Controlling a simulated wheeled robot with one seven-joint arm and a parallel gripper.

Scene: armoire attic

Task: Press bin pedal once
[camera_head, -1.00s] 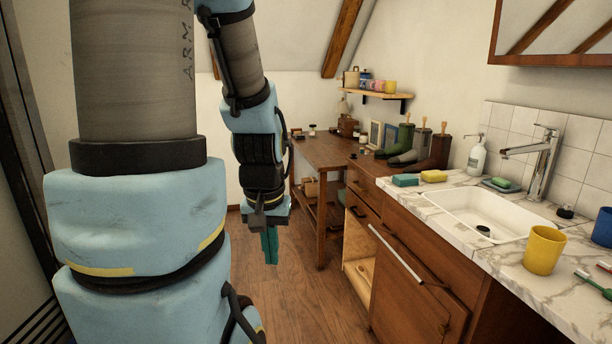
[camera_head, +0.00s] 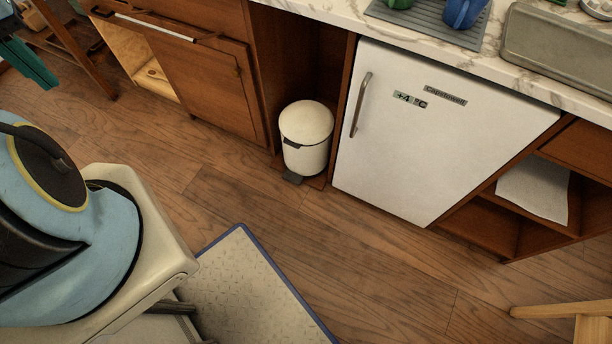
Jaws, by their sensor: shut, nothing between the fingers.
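The bin (camera_head: 306,140) is small, cream-white and round with a domed lid, which is down. It stands upright on the floor in the open bay under the counter, left of the white fridge. Its dark pedal (camera_head: 292,178) sticks out low at the front, toward the open floor. My gripper (camera_head: 36,68) shows only in part at the upper left edge of the view. Its teal fingers are shut and empty, well away from the bin and above the floor.
The small fridge (camera_head: 440,135) stands right of the bin, a wooden cabinet (camera_head: 205,80) left of it. A blue-edged mat (camera_head: 250,290) lies on the floor in front. A wooden stool or ladder part (camera_head: 575,315) is at lower right. The wood floor before the bin is clear.

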